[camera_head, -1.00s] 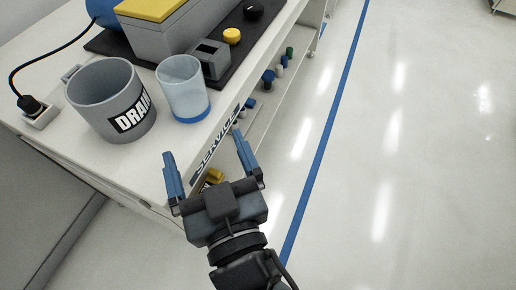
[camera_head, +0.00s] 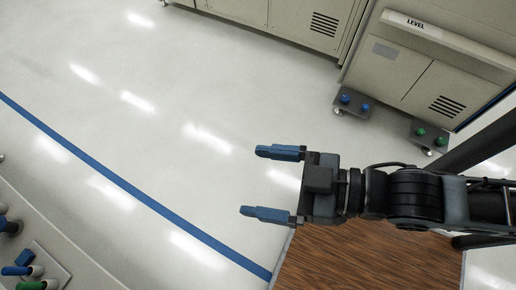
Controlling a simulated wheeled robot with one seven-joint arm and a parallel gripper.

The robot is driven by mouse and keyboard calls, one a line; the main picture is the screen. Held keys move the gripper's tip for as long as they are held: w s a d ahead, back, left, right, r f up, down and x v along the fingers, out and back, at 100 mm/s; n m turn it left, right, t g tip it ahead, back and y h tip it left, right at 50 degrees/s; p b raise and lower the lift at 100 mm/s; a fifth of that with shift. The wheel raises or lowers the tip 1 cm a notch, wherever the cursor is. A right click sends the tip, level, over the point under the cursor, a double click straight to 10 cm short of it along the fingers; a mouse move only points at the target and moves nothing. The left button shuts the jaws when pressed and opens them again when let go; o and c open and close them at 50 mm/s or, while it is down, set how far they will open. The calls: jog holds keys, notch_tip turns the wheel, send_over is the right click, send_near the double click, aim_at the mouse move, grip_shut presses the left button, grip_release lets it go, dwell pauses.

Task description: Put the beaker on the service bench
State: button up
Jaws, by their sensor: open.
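My gripper (camera_head: 255,182) is open and empty, its two blue fingers apart over the pale floor and pointing left. The beaker is not in the current view. The bench marked SERVICE cannot be made out now; whether the pale edge at the lower left belongs to it, I cannot tell.
Pale cabinets (camera_head: 432,85), one marked LEVEL, stand at the upper right, with blue and green knobs on feet plates below. A blue floor line (camera_head: 130,190) crosses the left. A wood-grain surface (camera_head: 370,258) lies below my arm. The floor (camera_head: 150,95) between is clear.

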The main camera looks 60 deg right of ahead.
jog(key=s+d+r+m+h, duration=0.2)
jog(key=s+d+h, duration=0.1)
jog(key=s, duration=0.3)
jog(key=shift+s+d+r, duration=0.2)
jog(key=shift+d+r, duration=0.05)
jog(key=shift+d, duration=0.4)
notch_tip(320, 180, up, 3)
jog(key=p, duration=0.3)
